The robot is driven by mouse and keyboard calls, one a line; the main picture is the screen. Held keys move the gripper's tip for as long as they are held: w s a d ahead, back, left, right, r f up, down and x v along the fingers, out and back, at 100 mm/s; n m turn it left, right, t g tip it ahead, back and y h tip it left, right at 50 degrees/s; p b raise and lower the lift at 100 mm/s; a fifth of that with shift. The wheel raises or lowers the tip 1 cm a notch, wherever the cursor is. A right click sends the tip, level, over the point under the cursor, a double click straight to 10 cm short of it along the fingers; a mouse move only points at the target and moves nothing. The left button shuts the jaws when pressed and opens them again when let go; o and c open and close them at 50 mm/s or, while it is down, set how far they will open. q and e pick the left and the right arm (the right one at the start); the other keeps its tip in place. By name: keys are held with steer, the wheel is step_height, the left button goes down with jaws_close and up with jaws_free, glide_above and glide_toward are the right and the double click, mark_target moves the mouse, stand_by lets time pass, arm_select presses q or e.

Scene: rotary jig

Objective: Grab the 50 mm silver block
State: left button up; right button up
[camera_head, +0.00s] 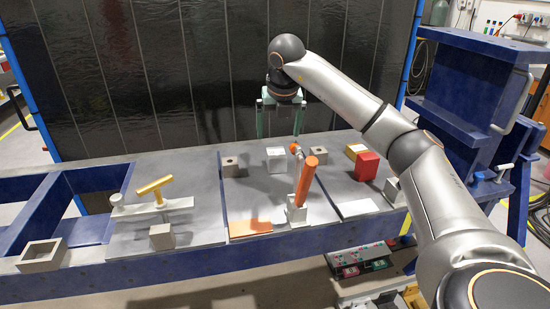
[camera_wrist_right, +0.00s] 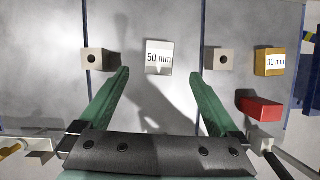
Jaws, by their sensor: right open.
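The silver block marked 50 mm (camera_wrist_right: 159,57) shows in the right wrist view, upper middle, with its label facing up. In the head view the silver block (camera_head: 276,161) sits on the grey table plate, between two small grey blocks with holes. My right gripper (camera_head: 280,135) is above and behind it, fingers pointing down. In the wrist view the green fingers of my right gripper (camera_wrist_right: 160,76) are spread wide and empty, with the block ahead of the gap between their tips. The fingers appear apart from the block. My left gripper is not in view.
Holed grey blocks (camera_head: 231,165) (camera_head: 316,163) flank the silver block closely. An orange-handled clamp (camera_head: 307,180) stands in front of it. A red block (camera_head: 367,167) and a yellow 30 mm block (camera_wrist_right: 269,62) are to the right. A black panel (camera_head: 200,80) rises behind the table.

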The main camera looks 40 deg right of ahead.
mark_target(276, 152)
steer(key=p+x, duration=0.1)
steer(key=x, duration=0.8)
steer(key=shift+f, duration=0.45)
jaws_close()
steer(key=shift+r, duration=0.15)
